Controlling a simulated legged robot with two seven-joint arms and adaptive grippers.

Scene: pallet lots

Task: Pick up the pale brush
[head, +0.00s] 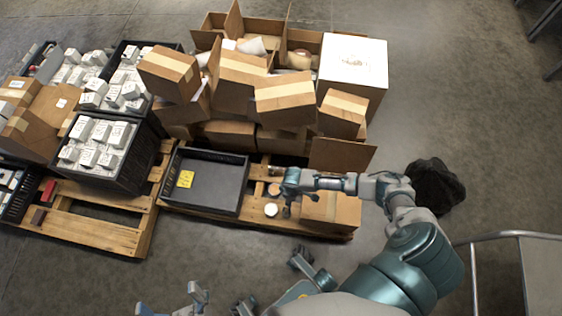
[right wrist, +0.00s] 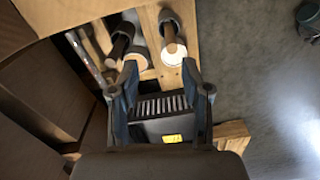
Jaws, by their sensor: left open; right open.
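The pale brush (right wrist: 174,55) shows in the right wrist view as a white round end with a light wooden handle and a dark collar. In the head view its white end (head: 271,210) shows on the pallet, right of the black tray. A darker brush (right wrist: 122,40) with a brown handle and tan end is beside it. My right gripper (head: 279,190) is open above the pallet by the brushes; its fingertips (right wrist: 160,73) point toward them, with nothing held. My left gripper (head: 170,301) is open at the bottom edge, away from the pallet and partly cut off.
A black tray (head: 207,152) with a yellow label lies on the wooden pallet (head: 190,208). Stacked cartons (head: 285,98) and a white-topped box (head: 353,62) stand behind. Black crates (head: 130,170) of pale boxes are left. A metal rail (head: 515,235) stands right; the front floor is mostly clear.

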